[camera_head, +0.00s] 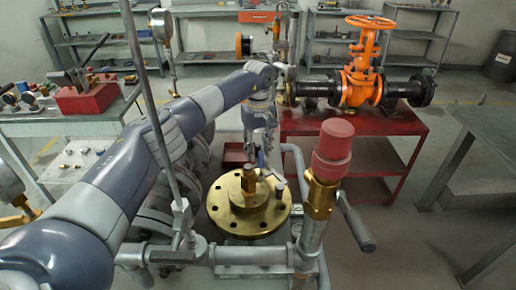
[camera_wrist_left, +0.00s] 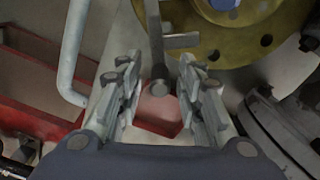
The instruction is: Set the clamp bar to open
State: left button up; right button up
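My left gripper (camera_head: 260,150) reaches in from the left and points down just behind the brass flange (camera_head: 222,206). In the left wrist view its two fingers (camera_wrist_left: 160,92) are spread apart. A grey bar (camera_wrist_left: 156,45) with a round end and a short side arm lies between them, with gaps visible on both sides; it looks like the clamp bar. The brass flange (camera_wrist_left: 225,52) is beyond the fingers at the upper right. In the head view the gripper hides much of this spot, so I cannot tell the bar's angle there. My right gripper is not in view.
A red-capped brass valve (camera_head: 332,150) stands right of the flange, with a grey lever (camera_head: 356,228) beside it. Grey pipes surround the flange. An orange gate valve (camera_head: 362,75) sits on a red table (camera_head: 400,123) behind. A workbench (camera_head: 60,125) is at left.

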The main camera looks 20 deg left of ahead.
pick_arm(q)
notch_tip(320, 180, up, 12)
dwell(0.7)
dwell(0.4)
